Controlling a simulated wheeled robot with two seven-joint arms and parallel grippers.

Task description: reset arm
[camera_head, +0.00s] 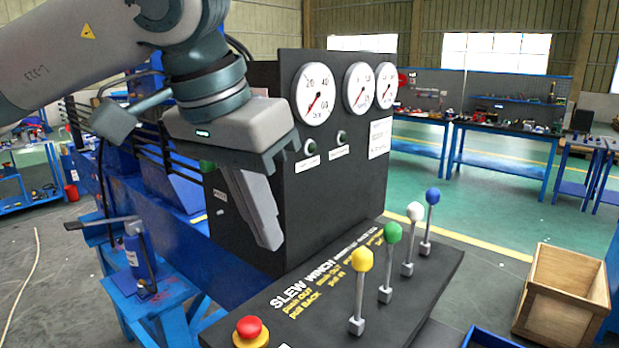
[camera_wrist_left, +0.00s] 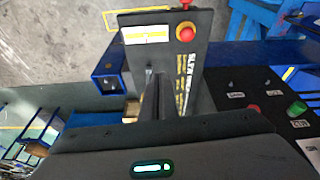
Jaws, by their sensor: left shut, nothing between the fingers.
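My left gripper (camera_head: 268,240) hangs in front of the black crane control box in the head view, with its fingers pointing down above the sloped lever panel. Its fingers are shut with nothing between them. In the wrist view the gripper body fills the bottom and the dark fingers (camera_wrist_left: 157,100) reach up over the panel. The panel (camera_head: 300,318) carries a yellow lever (camera_head: 361,262), a green lever (camera_head: 392,235), a white lever (camera_head: 414,212) and a blue lever (camera_head: 432,197). A red emergency button (camera_head: 250,328) sits at its near left corner. My right gripper is not in view.
The black box (camera_head: 345,190) with round gauges (camera_head: 314,95) stands right beside my left gripper. A blue stand (camera_head: 150,290) with a blue bottle is at left. A wooden crate (camera_head: 562,300) stands on the floor at right. Workbenches (camera_head: 490,130) line the back.

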